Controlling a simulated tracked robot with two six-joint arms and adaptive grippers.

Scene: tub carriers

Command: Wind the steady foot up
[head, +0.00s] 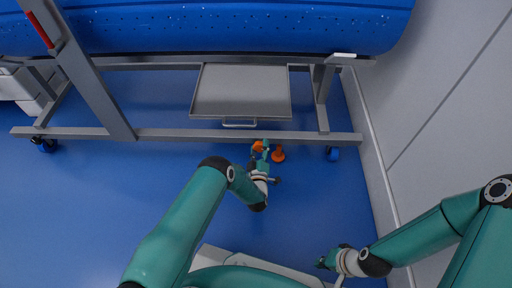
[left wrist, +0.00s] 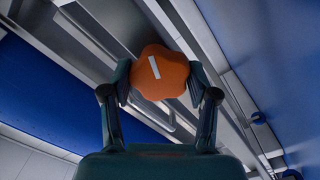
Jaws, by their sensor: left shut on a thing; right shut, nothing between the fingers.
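The steady foot is an orange piece (head: 279,154) standing at the front rail of the grey carrier frame, low near the blue floor. Its orange lobed knob (head: 259,146) is just to its left, and the knob fills the middle of the left wrist view (left wrist: 160,73), with a pale stripe on its face. My left gripper (head: 262,152) is shut on the knob, one finger on each side, as the left wrist view (left wrist: 160,82) shows. My right gripper (head: 325,263) is shut and empty, low at the right, well away from the foot.
The carrier frame (head: 180,134) spans the view, with a blue tub (head: 230,30) on top and a grey tray (head: 240,90) beneath it. A grey wall (head: 430,110) closes the right side. Blue floor (head: 90,210) is clear at left.

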